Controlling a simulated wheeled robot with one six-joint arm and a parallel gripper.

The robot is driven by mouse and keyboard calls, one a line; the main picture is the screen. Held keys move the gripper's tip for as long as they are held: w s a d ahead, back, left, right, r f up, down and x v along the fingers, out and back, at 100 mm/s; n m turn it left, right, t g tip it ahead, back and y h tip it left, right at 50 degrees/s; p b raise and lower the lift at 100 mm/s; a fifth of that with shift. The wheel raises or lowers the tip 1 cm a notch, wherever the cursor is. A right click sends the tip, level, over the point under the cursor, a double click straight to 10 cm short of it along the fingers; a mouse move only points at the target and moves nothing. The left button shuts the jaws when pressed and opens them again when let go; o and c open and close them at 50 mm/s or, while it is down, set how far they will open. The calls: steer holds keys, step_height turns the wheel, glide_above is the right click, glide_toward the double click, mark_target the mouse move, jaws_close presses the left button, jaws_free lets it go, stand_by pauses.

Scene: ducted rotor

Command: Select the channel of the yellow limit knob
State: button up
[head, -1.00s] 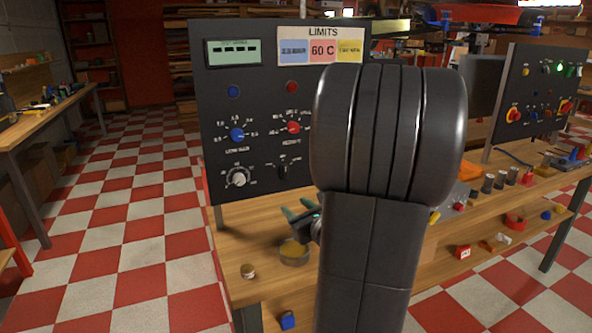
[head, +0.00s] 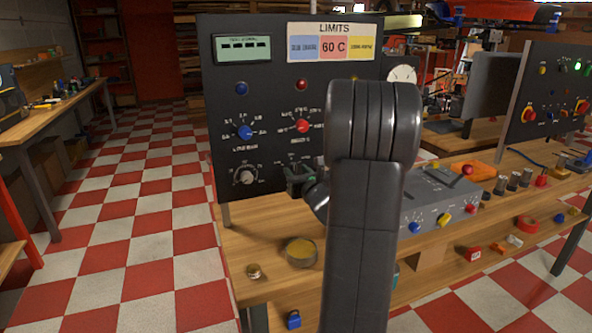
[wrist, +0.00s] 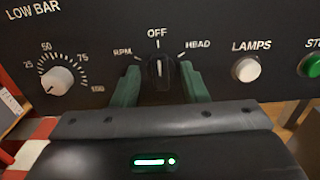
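The black selector knob (wrist: 160,72) is in the wrist view, with RPM to its left, OFF above and HEAD to its right. Its white mark points up at OFF. My gripper (wrist: 161,82) has its green fingers on either side of this knob, spread apart, with the knob between them; firm contact cannot be made out. In the head view my gripper (head: 300,178) is at the panel's lower part. The LIMITS card (head: 333,42) has blue, red 60 C and yellow fields. A blue knob (head: 245,132) and a red knob (head: 302,126) show; my arm hides any yellow limit knob.
The LOW BAR knob (wrist: 58,80) is left of the selector. A white LAMPS button (wrist: 246,69) and a green button (wrist: 311,65) are to the right. A round tin (head: 301,252) and a small jar (head: 254,271) stand on the bench below. A grey box (head: 436,199) is right of my arm.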

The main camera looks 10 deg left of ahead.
steer(key=shift+w+a, duration=0.45)
steer(key=shift+w, duration=0.15)
jaws_close()
